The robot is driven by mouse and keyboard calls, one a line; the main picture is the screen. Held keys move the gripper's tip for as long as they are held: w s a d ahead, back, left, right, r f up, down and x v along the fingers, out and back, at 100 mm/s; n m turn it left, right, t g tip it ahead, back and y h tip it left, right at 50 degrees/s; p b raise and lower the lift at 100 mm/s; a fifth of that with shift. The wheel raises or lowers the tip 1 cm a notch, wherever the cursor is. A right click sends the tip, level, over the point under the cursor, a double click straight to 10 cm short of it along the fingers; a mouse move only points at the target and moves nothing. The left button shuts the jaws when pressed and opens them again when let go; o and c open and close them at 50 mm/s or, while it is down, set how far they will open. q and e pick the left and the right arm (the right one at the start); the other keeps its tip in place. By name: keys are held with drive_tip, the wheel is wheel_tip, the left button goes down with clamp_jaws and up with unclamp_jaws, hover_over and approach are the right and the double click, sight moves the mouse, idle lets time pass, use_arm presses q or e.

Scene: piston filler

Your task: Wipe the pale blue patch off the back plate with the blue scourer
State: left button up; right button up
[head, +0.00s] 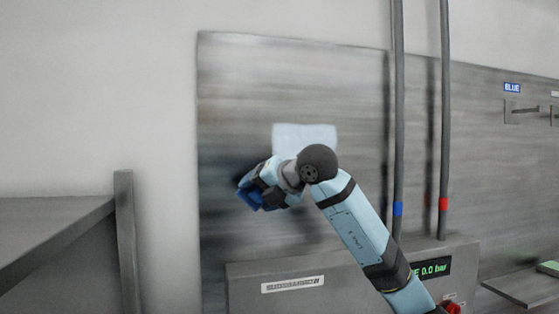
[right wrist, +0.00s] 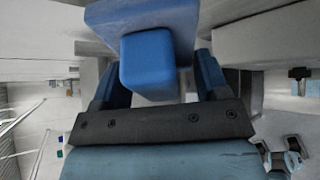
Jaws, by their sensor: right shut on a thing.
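The pale blue patch (head: 305,138) is on the grey back plate (head: 290,80), and my right wrist hides its lower edge. My right gripper (head: 252,196) is left of and below the patch, in front of the plate. It is shut on the blue scourer (head: 247,200). In the right wrist view the scourer (right wrist: 150,62) shows as a block grip between the two fingers, with a wider blue pad beyond it. I cannot tell whether the pad touches the plate. My left gripper is not in view.
Two vertical pipes (head: 398,120) with blue and red bands stand right of the patch. A grey machine housing (head: 300,268) with a pressure display (head: 432,268) juts out below. A grey table (head: 50,225) stands at the left. A hook labelled BLUE (head: 512,88) hangs at the right.

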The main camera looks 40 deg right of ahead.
drive_tip(key=d+r+m+h, duration=0.1)
drive_tip(key=r, duration=0.1)
drive_tip(key=s+d+r+m+h, duration=0.1)
drive_tip(key=r, duration=0.1)
drive_tip(key=s+d+r+m+t+h, duration=0.1)
drive_tip(key=d+r+h, duration=0.1)
drive_tip(key=shift+d+r, duration=0.1)
drive_tip(key=shift+r, duration=0.2)
drive_tip(key=shift+h, duration=0.3)
drive_tip(key=w, duration=0.1)
drive_tip(key=w+d+p, duration=0.2)
drive_tip(key=w, duration=0.1)
drive_tip(key=shift+r, duration=0.1)
drive_tip(key=shift+w+d+p, duration=0.45)
drive_tip(key=shift+w+p, duration=0.1)
drive_tip(key=shift+w, duration=0.15)
drive_tip(key=shift+w+d, duration=0.4)
drive_tip(key=shift+w, duration=0.35)
